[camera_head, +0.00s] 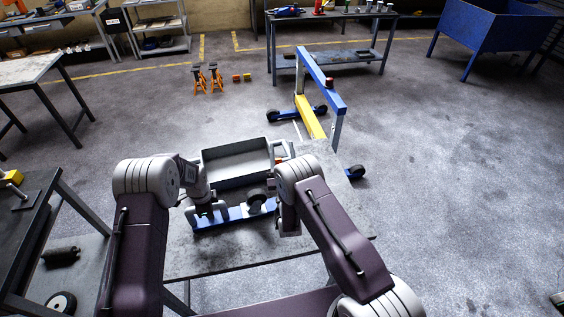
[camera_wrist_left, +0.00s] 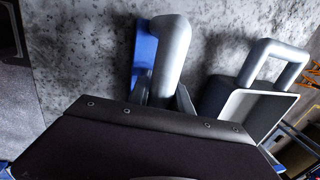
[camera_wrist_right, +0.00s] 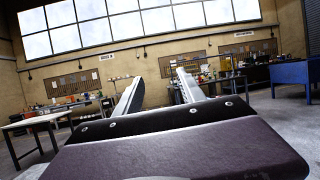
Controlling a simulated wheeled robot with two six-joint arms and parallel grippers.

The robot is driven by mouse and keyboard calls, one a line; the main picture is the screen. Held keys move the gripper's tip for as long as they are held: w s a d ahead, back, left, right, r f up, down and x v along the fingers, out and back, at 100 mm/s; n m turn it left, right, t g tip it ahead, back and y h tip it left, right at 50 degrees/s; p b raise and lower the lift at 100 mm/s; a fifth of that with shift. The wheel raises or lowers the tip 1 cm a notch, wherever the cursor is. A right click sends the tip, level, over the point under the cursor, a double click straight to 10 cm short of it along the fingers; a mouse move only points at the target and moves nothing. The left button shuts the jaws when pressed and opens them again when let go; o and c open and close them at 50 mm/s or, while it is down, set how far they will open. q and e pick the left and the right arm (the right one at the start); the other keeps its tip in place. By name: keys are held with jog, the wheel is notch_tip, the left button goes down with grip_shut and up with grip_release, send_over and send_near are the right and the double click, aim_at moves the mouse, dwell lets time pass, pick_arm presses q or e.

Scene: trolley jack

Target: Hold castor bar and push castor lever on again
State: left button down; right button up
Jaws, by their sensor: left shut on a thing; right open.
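The castor bar (camera_head: 232,215) is blue and lies across the front of the table, below the grey tray. My left gripper (camera_head: 205,210) points down at its left part and is shut on it. In the left wrist view, a grey rounded post (camera_wrist_left: 172,50) and a strip of the blue bar (camera_wrist_left: 145,50) show by the fingers. A dark castor wheel (camera_head: 257,196) sits at the bar's right part. I cannot surely pick out the castor lever. My right gripper (camera_head: 281,148) is open, above the table near the tray's right end; its empty fingers (camera_wrist_right: 158,84) point level towards the far wall.
The grey tray (camera_head: 237,177) stands behind the bar. A blue and yellow floor crane (camera_head: 322,78) stands beyond the table (camera_head: 335,210). Orange axle stands (camera_head: 207,78) are on the floor farther back. A side bench (camera_head: 30,225) is at the left.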

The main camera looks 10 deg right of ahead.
jog(key=shift+r, duration=0.85)
jog(key=n+g+y, duration=0.1)
jog(key=g, duration=0.3)
send_near(279, 163)
notch_tip(279, 163, down, 3)
jog(key=w, duration=0.8)
jog(key=w+d, duration=0.1)
jog(key=w, duration=0.3)
jog(key=shift+w+d+r, duration=0.15)
jog(key=shift+w+r, duration=0.05)
grip_shut()
